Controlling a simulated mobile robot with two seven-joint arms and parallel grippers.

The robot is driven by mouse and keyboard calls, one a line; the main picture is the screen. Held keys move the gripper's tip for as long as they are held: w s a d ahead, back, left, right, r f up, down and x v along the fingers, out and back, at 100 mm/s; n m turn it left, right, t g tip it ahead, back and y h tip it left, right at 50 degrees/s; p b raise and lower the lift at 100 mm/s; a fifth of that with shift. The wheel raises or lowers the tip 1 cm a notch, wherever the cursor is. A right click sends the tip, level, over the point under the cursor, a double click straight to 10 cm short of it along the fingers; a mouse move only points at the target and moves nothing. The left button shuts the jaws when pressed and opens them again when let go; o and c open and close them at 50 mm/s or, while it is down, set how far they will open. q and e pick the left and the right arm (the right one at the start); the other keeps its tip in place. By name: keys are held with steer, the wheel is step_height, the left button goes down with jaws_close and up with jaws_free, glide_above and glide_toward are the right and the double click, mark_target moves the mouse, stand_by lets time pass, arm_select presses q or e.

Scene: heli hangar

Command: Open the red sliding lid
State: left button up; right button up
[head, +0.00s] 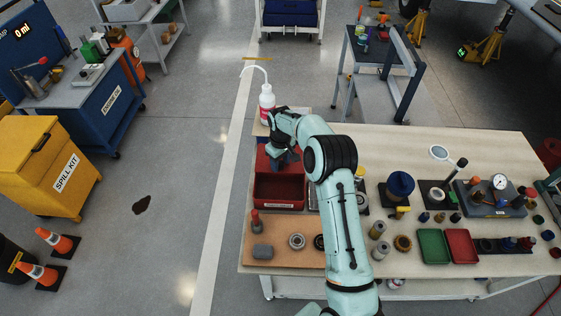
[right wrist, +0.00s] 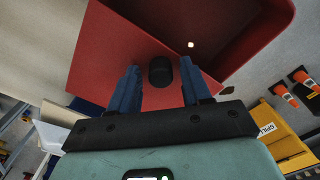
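The red box (head: 278,205) stands near the left end of the workbench, and its dark inside shows from above. Its red sliding lid (head: 262,161) lies toward the box's far side, partly hidden by my right gripper (head: 284,157). In the right wrist view the red lid (right wrist: 105,55) carries a black knob (right wrist: 160,70), with the open inside of the box (right wrist: 220,30) beyond it. The two blue fingers of my right gripper (right wrist: 158,80) stand on either side of the knob, with a visible gap on each side. My left gripper is not in view.
A white bottle (head: 266,103) with a bent spout stands just behind the box. On the bench (head: 440,275) are a bearing (head: 296,241), a green tray (head: 433,246) and a red tray (head: 461,246). The floor left of the bench is mostly clear.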

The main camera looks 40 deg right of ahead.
steer(key=shift+r, duration=0.1)
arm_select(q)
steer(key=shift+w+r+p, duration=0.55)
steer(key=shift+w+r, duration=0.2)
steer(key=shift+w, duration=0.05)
arm_select(e)
step_height(320, 180, up, 13)
stand_by(0.4)
